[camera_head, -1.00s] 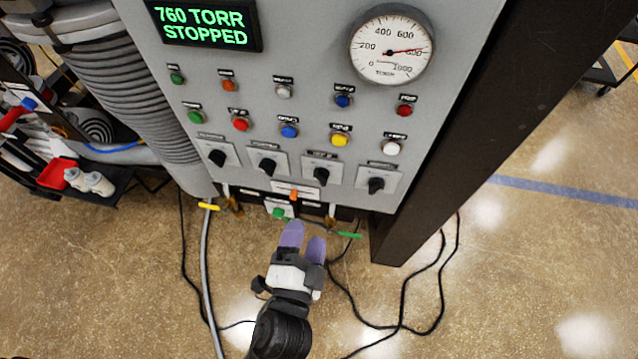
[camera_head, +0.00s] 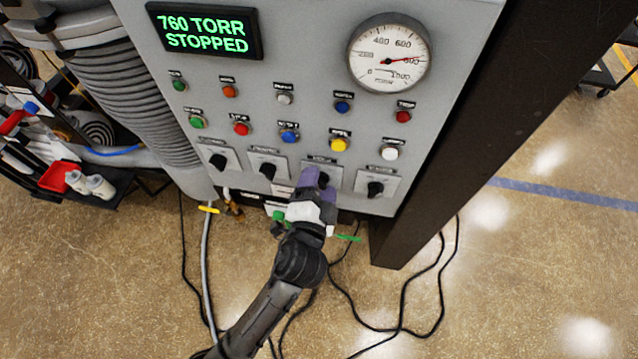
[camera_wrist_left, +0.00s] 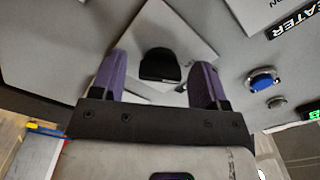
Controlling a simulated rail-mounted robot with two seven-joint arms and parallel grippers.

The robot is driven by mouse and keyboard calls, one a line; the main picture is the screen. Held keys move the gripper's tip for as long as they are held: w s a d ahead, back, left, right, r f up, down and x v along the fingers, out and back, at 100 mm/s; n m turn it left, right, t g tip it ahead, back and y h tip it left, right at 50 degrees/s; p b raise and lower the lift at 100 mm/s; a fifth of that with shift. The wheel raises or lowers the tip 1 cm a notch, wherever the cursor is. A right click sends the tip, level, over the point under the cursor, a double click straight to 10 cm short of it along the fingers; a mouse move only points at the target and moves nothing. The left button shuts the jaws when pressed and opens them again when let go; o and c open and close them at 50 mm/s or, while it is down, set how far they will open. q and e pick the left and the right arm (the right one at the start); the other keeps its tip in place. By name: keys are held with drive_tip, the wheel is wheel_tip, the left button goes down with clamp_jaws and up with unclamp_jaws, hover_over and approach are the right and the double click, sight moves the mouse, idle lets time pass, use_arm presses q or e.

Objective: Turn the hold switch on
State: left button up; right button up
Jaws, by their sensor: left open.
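A row of four black rotary switches on square light plates runs along the lower part of the grey control panel (camera_head: 215,90). Their labels are too small to read in the head view. My left gripper (camera_head: 319,184) is at the third switch (camera_head: 324,179) from the left and partly covers it. In the left wrist view a black knob (camera_wrist_left: 160,66) stands between the two purple fingers of the open left gripper (camera_wrist_left: 161,76). A gap shows on each side of the knob. My right gripper is not in view.
The other switches are the first (camera_head: 218,161), second (camera_head: 268,170) and fourth (camera_head: 375,188). Coloured push buttons, a round gauge (camera_head: 389,54) and a display (camera_head: 204,31) reading "760 TORR STOPPED" sit above. A dark post (camera_head: 480,130) stands at right. Cables lie on the floor.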

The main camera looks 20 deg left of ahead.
use_arm(q)
drive_tip(key=c, duration=0.9)
drive_tip(key=shift+r+m+p, duration=0.15)
drive_tip(key=shift+m+p, duration=0.25)
drive_tip(key=shift+p, duration=0.2)
drive_tip(key=m+p, duration=0.4)
drive_tip(key=p, duration=0.1)
drive_tip(key=shift+r+m+p, duration=0.1)
drive_tip(key=shift+m+p, duration=0.3)
drive_tip(key=m+p, duration=0.3)
drive_tip(key=m, duration=0.1)
drive_tip(key=shift+f+m+p, duration=0.25)
drive_tip(key=shift+m+p, duration=0.7)
drive_tip(key=shift+m, duration=0.15)
